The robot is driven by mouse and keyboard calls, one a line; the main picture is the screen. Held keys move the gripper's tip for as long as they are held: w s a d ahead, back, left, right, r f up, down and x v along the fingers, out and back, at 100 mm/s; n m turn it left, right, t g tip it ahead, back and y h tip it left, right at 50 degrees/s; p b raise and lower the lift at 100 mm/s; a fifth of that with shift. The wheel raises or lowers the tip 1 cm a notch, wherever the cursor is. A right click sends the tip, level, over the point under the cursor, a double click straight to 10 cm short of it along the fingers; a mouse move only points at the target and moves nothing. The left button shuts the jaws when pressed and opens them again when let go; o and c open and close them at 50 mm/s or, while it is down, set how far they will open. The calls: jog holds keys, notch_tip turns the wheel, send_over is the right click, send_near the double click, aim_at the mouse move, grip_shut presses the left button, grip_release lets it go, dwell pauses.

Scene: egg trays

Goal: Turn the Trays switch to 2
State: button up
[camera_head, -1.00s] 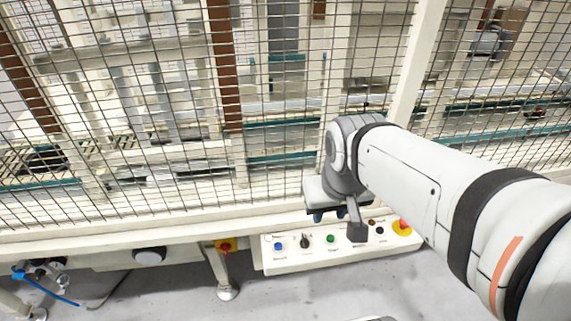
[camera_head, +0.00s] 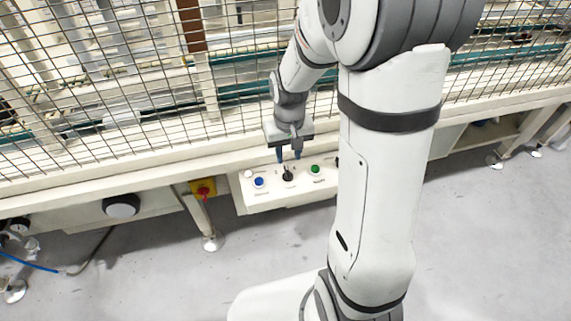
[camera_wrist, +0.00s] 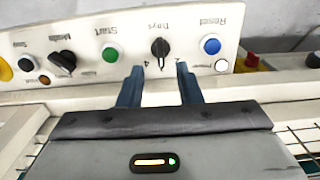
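The Trays switch (camera_wrist: 160,47) is a black rotary knob on the white control panel (camera_wrist: 85,70), seen upside down in the wrist view. Its handle stands roughly upright in that picture, with small marks near its gripper side; I cannot read its setting surely. It also shows in the head view (camera_head: 288,174). My gripper (camera_wrist: 159,68) is open and empty. Its two blue fingers point at the panel, one to each side of the knob's line, with the tips just short of the knob. In the head view my gripper (camera_head: 289,157) hangs right above the switch.
A blue Reset button (camera_wrist: 210,46) and a green Start button (camera_wrist: 109,55) flank the switch. Another black rotary switch (camera_wrist: 63,62) and a yellow-ringed button (camera_wrist: 4,70) lie farther left. Wire mesh fencing (camera_head: 140,110) rises behind the panel.

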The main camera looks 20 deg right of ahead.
aim_at(289, 173)
notch_tip(289, 173, down, 8)
jog(key=shift+r+b, duration=0.2)
jog(key=shift+b, duration=0.35)
jog(key=shift+c, duration=0.4)
grip_shut()
